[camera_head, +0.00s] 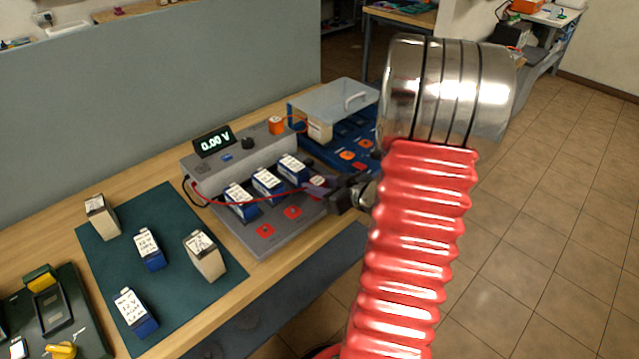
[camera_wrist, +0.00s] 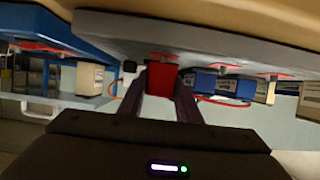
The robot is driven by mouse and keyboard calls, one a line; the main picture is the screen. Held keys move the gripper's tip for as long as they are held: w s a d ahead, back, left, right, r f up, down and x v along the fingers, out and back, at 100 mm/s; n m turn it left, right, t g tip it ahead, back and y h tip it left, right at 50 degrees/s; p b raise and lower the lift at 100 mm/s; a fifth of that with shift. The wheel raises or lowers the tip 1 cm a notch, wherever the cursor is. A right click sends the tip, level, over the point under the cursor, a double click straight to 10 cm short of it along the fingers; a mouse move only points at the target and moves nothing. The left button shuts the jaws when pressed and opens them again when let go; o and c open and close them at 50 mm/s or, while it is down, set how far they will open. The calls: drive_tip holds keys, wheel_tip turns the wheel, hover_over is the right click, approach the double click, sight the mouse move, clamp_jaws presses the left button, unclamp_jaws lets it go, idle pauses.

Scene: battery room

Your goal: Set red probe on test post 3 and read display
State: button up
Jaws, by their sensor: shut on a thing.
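My gripper (camera_head: 338,190) reaches in from the right over the grey test bench (camera_head: 262,252). In the wrist view my gripper (camera_wrist: 165,84) is shut on the red probe (camera_wrist: 160,77), a red block between its two dark fingers. The probe is mostly hidden in the head view. A red lead (camera_head: 262,198) runs from the bench's left side across to my gripper. The display (camera_head: 214,142) reads 0.00 V. Blue batteries (camera_head: 240,202) stand in a row on the bench, with red pads (camera_head: 265,231) in front. I cannot tell which post is number 3, or whether the probe touches one.
A teal mat (camera_head: 170,264) at the left holds several batteries. A blue tray (camera_head: 343,150) with a clear lid (camera_head: 335,100) stands behind the bench on the right. A dark green tray (camera_head: 88,325) is at the near left. Open floor lies to the right.

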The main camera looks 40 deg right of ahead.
drive_tip(key=shift+f, duration=0.6)
drive_tip(key=o, duration=0.9)
drive_tip(key=v, duration=1.1)
drive_tip(key=shift+r, duration=0.1)
idle(0.7)
idle(0.8)
